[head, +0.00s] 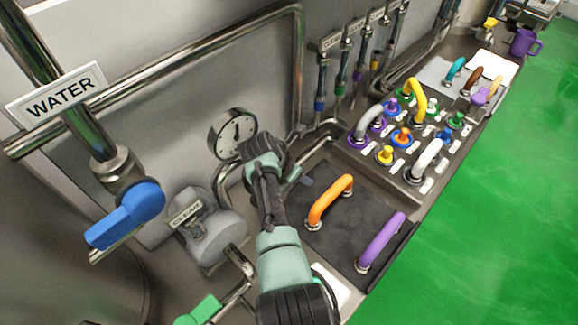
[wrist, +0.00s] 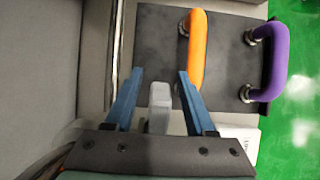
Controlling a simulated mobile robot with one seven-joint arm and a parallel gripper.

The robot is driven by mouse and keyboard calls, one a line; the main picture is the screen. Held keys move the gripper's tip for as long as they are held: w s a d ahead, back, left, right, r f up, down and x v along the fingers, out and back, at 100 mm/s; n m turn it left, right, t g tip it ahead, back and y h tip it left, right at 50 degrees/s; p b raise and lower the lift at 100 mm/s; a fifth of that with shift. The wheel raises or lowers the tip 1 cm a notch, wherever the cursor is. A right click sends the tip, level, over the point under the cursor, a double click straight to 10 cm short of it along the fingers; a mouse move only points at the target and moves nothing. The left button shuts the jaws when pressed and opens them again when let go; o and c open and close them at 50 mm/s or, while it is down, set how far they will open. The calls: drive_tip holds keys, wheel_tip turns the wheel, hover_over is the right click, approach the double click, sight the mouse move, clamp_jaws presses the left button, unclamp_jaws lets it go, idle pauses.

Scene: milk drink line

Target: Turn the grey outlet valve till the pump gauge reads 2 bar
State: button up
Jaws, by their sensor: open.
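A grey handle (wrist: 160,98), which looks like the outlet valve's, stands between the two blue fingers of my gripper (wrist: 160,76) in the wrist view. The fingers are apart, with a gap showing on each side of the handle. In the head view my gripper (head: 300,176) reaches down beside the steel pipework, left of the black mat. My arm hides most of the valve there. The round white pump gauge (head: 235,131) is behind my wrist, partly covered; its dark needle is too small to read surely.
An orange handle (head: 331,200) and a purple handle (head: 380,241) rise from the black mat (head: 345,228) close right of my gripper. A blue valve lever (head: 125,215) hangs under the WATER sign (head: 58,94). Several coloured fittings stand farther back. Green floor (head: 490,230) lies open on the right.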

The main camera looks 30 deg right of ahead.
drive_tip(key=v, duration=1.2)
idle(0.4)
